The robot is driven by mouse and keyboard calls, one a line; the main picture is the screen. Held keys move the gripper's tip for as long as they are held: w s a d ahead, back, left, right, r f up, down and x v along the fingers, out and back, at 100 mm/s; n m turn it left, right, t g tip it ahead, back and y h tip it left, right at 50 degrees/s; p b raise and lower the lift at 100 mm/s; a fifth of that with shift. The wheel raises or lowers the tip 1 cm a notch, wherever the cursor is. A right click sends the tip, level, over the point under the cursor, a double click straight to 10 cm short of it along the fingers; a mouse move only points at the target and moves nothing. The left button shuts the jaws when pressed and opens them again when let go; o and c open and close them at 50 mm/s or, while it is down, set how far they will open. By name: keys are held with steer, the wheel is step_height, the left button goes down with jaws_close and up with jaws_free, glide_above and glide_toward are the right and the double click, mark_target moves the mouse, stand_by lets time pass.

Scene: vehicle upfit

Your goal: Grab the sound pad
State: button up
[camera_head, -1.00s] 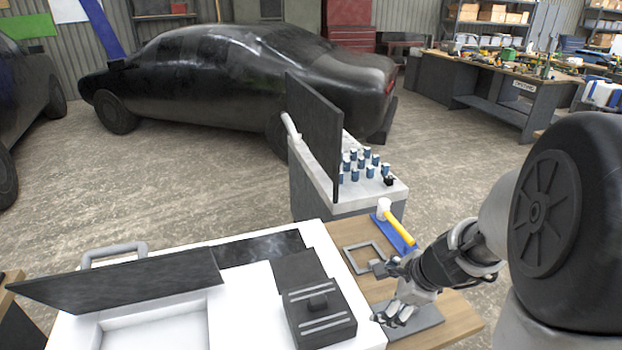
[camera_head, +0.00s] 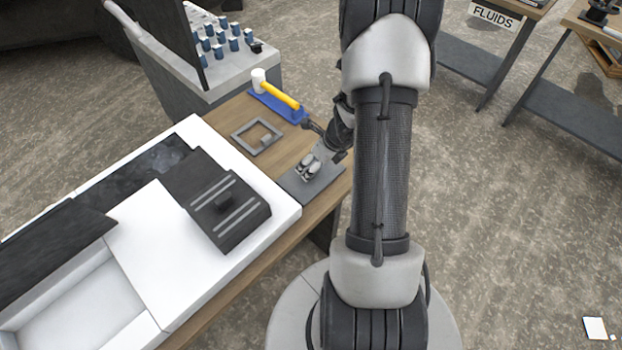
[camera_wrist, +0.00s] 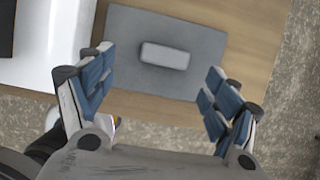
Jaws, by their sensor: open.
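The sound pad is a flat dark grey rectangle (camera_head: 299,190) on the wooden bench top, near its right end. In the wrist view the pad (camera_wrist: 125,28) lies flat, with a lighter grey raised block (camera_wrist: 165,56) on its middle. My gripper (camera_head: 308,170) is over the pad in the head view and hides part of it, including the block. In the wrist view my gripper (camera_wrist: 160,65) is open and empty, its blue-padded fingers wide apart on either side of the block. The fingers do not touch the block.
A white cabinet unit (camera_head: 146,232) with a dark stepped box (camera_head: 226,209) stands left of the pad. A grey square frame (camera_head: 245,130) and a yellow-handled mallet (camera_head: 279,94) on a blue mat (camera_head: 268,104) lie farther back.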

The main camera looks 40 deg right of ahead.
steer(key=b+x, duration=0.1)
steer(key=x, duration=0.3)
steer(key=b+x, duration=0.1)
steer(key=x, duration=0.2)
steer(key=shift+s+d+b, duration=0.15)
steer(key=shift+d+b, duration=0.2)
steer(key=shift+d, duration=0.05)
steer(key=shift+c, duration=0.3)
steer(key=c, duration=1.1)
steer(key=shift+r, duration=0.2)
steer(key=shift+c, duration=0.2)
